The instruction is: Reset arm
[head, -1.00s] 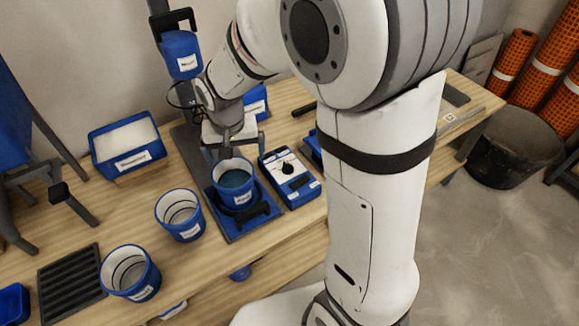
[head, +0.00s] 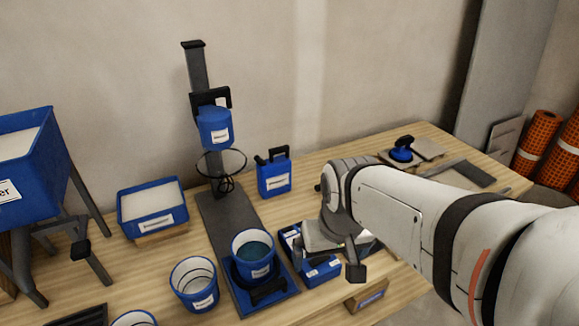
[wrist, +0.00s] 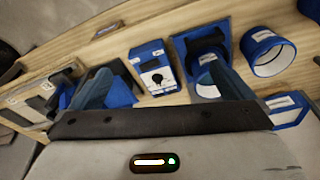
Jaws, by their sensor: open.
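My gripper (head: 352,264) is over the right part of the bench, right of the mixing stand and beside the blue box with a dial (head: 312,262). In the wrist view its two fingers (wrist: 165,88) are spread wide with nothing held between them. The dial box also shows there (wrist: 153,72), beyond the fingers. A blue bucket (head: 253,262) with dark teal contents sits upright on the stand's base, apart from my gripper. The blue mixer head (head: 214,126) is raised on its column above it. My forearm hides part of the bench.
An empty blue bucket (head: 194,285) stands left of the stand. A blue tub of white material (head: 152,208) and a blue canister (head: 274,173) stand farther back. A suction cup tool (head: 402,149) and tiles lie at the back right. A large blue hopper (head: 58,165) is at the left.

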